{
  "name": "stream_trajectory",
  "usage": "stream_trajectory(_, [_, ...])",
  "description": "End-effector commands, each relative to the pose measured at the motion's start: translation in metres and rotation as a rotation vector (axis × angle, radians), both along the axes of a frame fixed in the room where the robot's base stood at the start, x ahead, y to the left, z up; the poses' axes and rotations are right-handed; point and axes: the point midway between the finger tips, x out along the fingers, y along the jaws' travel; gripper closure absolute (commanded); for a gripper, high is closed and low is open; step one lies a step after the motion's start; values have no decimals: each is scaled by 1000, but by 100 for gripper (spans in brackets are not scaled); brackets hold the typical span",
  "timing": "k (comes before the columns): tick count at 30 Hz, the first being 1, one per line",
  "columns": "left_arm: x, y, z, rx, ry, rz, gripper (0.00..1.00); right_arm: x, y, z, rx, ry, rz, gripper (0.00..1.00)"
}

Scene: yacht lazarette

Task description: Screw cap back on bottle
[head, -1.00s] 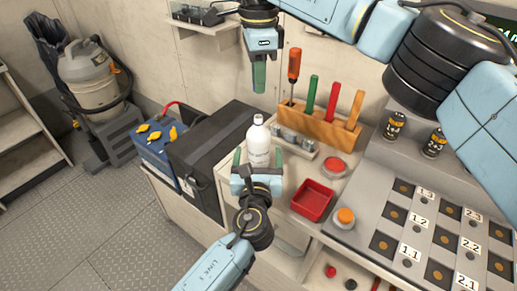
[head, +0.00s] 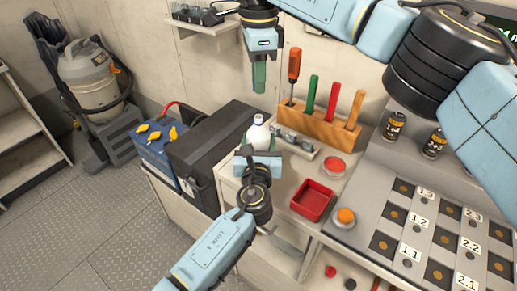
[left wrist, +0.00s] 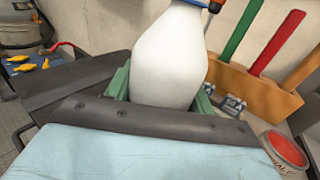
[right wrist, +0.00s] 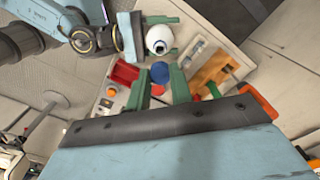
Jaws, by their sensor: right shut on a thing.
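The white bottle (head: 257,137) stands uncapped on the bench, its lower part hidden behind my left gripper (head: 258,152) in the head view. In the left wrist view the bottle (left wrist: 168,62) is between the green fingers (left wrist: 162,92), which are spread wide on both sides of it. I see no clear closing on it. My right gripper (head: 259,78) points down above and behind the bottle. In the right wrist view it is shut on the blue cap (right wrist: 160,72), and the bottle's open top (right wrist: 160,46) shows beyond the cap.
A wooden rack (head: 318,125) with upright tools stands behind and right of the bottle. A red tray (head: 312,200) and a round orange-topped button (head: 345,215) are to the right. A black box (head: 215,148) and blue battery (head: 157,152) stand left.

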Motion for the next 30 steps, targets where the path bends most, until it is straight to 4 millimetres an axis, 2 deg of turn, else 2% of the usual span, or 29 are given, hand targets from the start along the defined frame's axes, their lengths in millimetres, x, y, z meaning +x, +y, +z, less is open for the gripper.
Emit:
stream_trajectory(1, [0, 0, 0, 0, 0, 0, 56, 0, 0, 0, 0, 0, 0, 99])
stream_trajectory(8, [0, 0, 0, 0, 0, 0, 87, 0, 0, 0, 0, 0, 0, 99])
stream_trajectory(9, [0, 0, 0, 0, 0, 0, 88, 0, 0, 0, 0, 0, 0, 99])
stream_trajectory(14, [0, 0, 0, 0, 0, 0, 88, 0, 0, -10, -1, 1, 0, 99])
stream_trajectory(22, [0, 0, 0, 0, 0, 0, 88, 0, 1, -48, -2, 2, 0, 99])
stream_trajectory(30, [0, 0, 0, 0, 1, 0, 88, 0, 1, -50, -1, -1, 0, 99])
